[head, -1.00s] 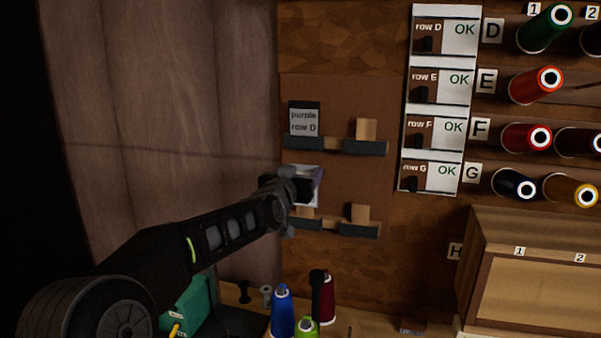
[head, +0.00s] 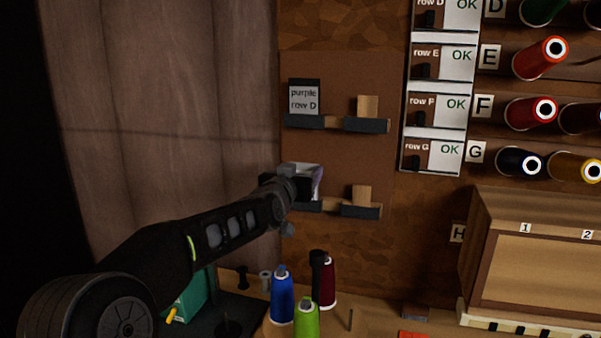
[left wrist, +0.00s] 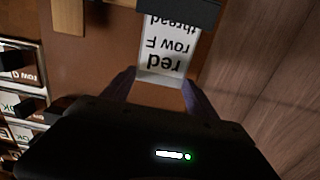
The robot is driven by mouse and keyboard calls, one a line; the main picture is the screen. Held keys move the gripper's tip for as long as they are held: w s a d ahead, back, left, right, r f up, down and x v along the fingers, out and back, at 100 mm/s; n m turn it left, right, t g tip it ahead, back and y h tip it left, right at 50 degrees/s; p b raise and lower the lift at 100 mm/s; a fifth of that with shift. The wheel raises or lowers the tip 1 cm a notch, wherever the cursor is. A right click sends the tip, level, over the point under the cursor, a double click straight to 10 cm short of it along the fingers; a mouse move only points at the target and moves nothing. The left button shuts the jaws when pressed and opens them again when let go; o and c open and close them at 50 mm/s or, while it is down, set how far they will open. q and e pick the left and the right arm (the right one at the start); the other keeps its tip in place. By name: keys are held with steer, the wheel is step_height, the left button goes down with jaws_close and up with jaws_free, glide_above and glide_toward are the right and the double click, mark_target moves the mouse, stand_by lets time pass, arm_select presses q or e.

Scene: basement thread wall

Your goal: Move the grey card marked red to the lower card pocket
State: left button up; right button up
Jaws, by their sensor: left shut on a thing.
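The grey card marked red (left wrist: 166,52) reads "red row F thread", upside down in the left wrist view. My left gripper (left wrist: 160,92) is shut on it by its near end. The card's far end meets the dark front bar of the lower left pocket (left wrist: 178,12) and seems to pass behind it; how deep is hidden. In the head view my left gripper (head: 302,186) is just above that pocket's bar (head: 308,206), and only a pale part of the card (head: 316,172) shows. My right gripper is not in view.
A grey "purple row D" card (head: 304,98) stands in the upper left pocket (head: 304,122). Thread cones, including a blue one (head: 282,298), stand below. A row-label strip (head: 438,100) hangs to the right.

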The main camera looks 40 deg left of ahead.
arm_select(q)
steer(key=shift+w, duration=0.15)
steer(key=shift+f, duration=0.2)
stand_by(0.3)
steer(key=shift+f+b, duration=0.15)
steer(key=shift+b, duration=0.25)
steer(key=o, duration=1.1)
steer(key=shift+b+v, duration=0.55)
steer(key=shift+v, duration=3.35)
steer(key=shift+a, duration=0.1)
